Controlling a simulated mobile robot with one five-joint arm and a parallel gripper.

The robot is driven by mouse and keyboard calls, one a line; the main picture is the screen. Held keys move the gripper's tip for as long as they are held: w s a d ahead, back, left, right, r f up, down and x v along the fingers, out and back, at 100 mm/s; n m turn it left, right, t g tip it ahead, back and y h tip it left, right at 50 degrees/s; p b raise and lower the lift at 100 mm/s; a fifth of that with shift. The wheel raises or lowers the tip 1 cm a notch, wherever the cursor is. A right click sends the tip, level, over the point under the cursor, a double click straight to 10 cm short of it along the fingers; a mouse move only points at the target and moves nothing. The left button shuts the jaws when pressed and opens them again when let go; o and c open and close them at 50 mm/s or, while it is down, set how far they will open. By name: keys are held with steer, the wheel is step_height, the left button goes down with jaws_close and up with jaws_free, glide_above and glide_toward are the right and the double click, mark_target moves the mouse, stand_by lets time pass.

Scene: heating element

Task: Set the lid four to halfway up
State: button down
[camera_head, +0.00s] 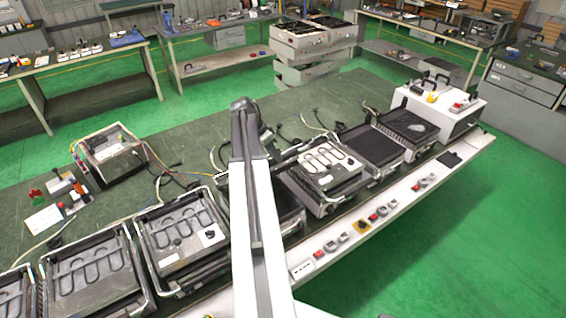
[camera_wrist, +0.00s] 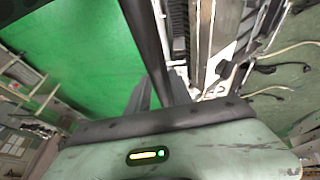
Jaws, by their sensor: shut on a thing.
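A row of flat heating units with dark frames and pale coil panels runs along the bench in the head view, including a unit left of my arm (camera_head: 180,240) and one right of it (camera_head: 325,168). A unit between them (camera_head: 290,218) is partly covered by my arm. I cannot tell by any label which is lid four. My gripper (camera_wrist: 158,95) shows in the wrist view as dark fingers, shut. It appears to hold an edge of a lid, but the contact is mostly hidden. In the head view my arm reaches over the row and hides the fingertips.
A white box with buttons (camera_head: 450,108) stands at the row's right end. A metal box with wires (camera_head: 108,150) and small parts sit at the left. A pale front ledge with buttons (camera_head: 400,200) runs along the row. Green floor (camera_head: 440,260) is clear at right.

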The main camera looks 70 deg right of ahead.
steer(key=w, duration=0.1)
steer(key=w+d+r+p, duration=0.1)
steer(key=w, duration=0.1)
steer(key=shift+w+d+r, duration=0.3)
steer(key=shift+d+r, duration=0.05)
steer(key=shift+d, duration=0.05)
steer(key=c, duration=1.4)
jaws_free()
steer(key=shift+o, duration=1.4)
steer(key=shift+w+d+f, duration=0.3)
steer(key=shift+d+f, duration=0.05)
steer(key=shift+s+a+r, duration=0.1)
steer(key=shift+s+r, duration=0.05)
steer(key=shift+s, duration=0.05)
